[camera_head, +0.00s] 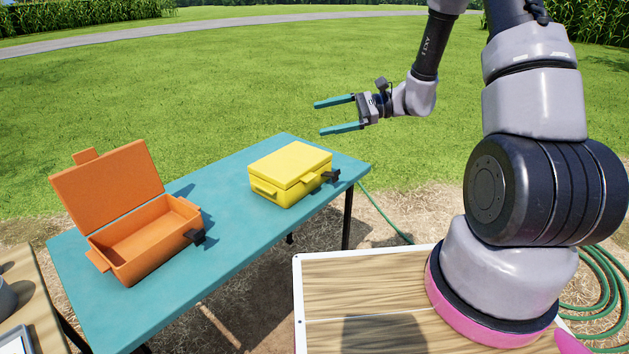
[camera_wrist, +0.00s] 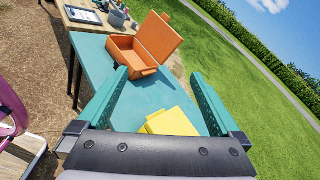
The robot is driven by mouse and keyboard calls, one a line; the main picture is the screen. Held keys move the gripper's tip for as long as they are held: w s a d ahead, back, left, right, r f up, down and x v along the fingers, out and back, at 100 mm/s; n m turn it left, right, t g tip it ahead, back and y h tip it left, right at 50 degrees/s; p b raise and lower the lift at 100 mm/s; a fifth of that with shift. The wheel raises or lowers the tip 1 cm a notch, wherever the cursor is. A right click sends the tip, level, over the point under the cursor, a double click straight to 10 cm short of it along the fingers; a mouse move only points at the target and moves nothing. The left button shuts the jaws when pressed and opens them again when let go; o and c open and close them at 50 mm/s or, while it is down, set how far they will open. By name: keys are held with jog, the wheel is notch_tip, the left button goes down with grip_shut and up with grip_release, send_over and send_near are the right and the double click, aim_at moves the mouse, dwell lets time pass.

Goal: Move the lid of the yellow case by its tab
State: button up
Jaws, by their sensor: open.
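The yellow case (camera_head: 288,177) stands on the teal table near its right end in the head view. Its lid (camera_head: 291,163) is down, and a yellow tab (camera_head: 265,187) sticks out on its left front side. In the wrist view the case (camera_wrist: 171,121) shows partly, cut off by my gripper's body. My gripper (camera_head: 318,118) is open and empty, in the air above and to the right of the case, apart from it. Its teal fingers (camera_wrist: 160,82) point out over the table in the wrist view.
An orange case (camera_head: 143,240) stands with its lid raised at the left of the teal table (camera_head: 225,250). Black clips sit beside both cases. A wooden table (camera_wrist: 93,14) with a tablet and containers stands beyond. A green hose (camera_head: 385,215) lies on the ground.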

jog(key=w+d+f+m+t+y, duration=0.1)
jog(key=w+f+m+t, duration=0.25)
jog(key=f, duration=0.35)
jog(key=w+d+f+m+t, duration=0.1)
jog(key=w+f+m+t, duration=0.25)
jog(key=f, duration=0.45)
jog(key=m+t+h, duration=0.4)
jog(key=m+t, duration=0.1)
jog(key=m, duration=0.2)
send_near(313, 178)
jog(key=x, duration=0.9)
jog(key=shift+a, duration=0.15)
grip_shut()
